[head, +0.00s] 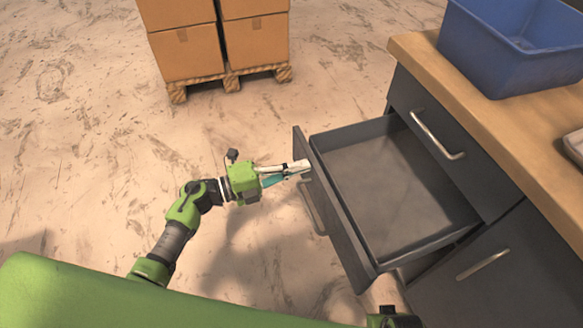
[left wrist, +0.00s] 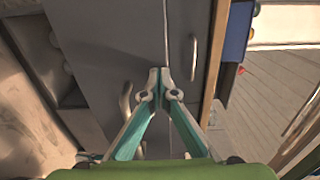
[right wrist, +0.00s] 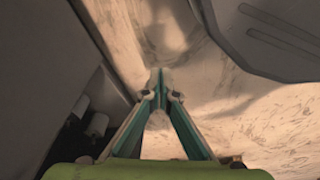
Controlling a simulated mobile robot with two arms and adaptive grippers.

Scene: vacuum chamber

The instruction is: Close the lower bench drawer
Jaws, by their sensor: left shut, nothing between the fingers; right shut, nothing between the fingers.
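The lower bench drawer (head: 400,185) is dark grey, pulled well out of the bench and empty inside. Its front panel (head: 340,225) faces left in the head view and carries a metal handle (head: 312,208). My left gripper (head: 304,166) is shut and empty, with its tips at the front panel's outer face, above the handle toward the far end. Whether they touch cannot be told. Its shut fingers also show in the left wrist view (left wrist: 159,76). My right gripper (right wrist: 158,80) is shut and empty over the floor in the right wrist view.
The bench has a wooden top (head: 500,120) bearing a blue bin (head: 510,50). A closed drawer with a handle (head: 438,137) sits above the open one. Another closed front with a handle (head: 483,264) is at right. Boxes on a pallet (head: 235,78) stand behind. Floor left is clear.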

